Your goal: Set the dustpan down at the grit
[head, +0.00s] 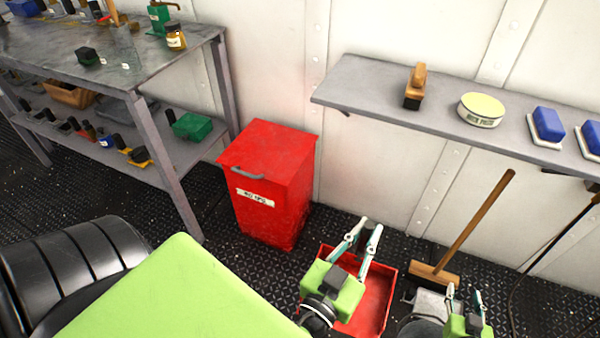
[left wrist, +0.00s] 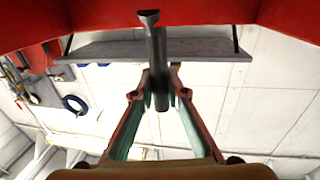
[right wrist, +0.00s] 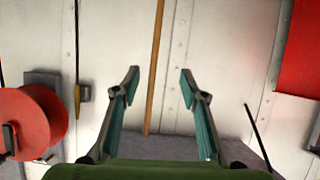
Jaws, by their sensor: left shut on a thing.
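The red dustpan (head: 378,300) shows at the bottom centre of the head view, partly covered by my left arm. My left gripper (head: 368,225) is shut on its dark handle (left wrist: 158,65), which stands between the fingers in the left wrist view. The red pan fills the top of that view. I cannot tell whether the pan touches the floor. My right gripper (head: 464,291) is open and empty, right of the dustpan; its spread fingers (right wrist: 160,80) have a clear gap. I cannot make out the grit; only small pale specks show on the dark floor.
A broom (head: 474,222) stands right of the dustpan, its handle tilted toward the wall. A red lidded bin (head: 275,205) stands left of the dustpan. A grey wall shelf (head: 370,95) holds a brush and a round tin. A metal workbench (head: 165,55) is at the left.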

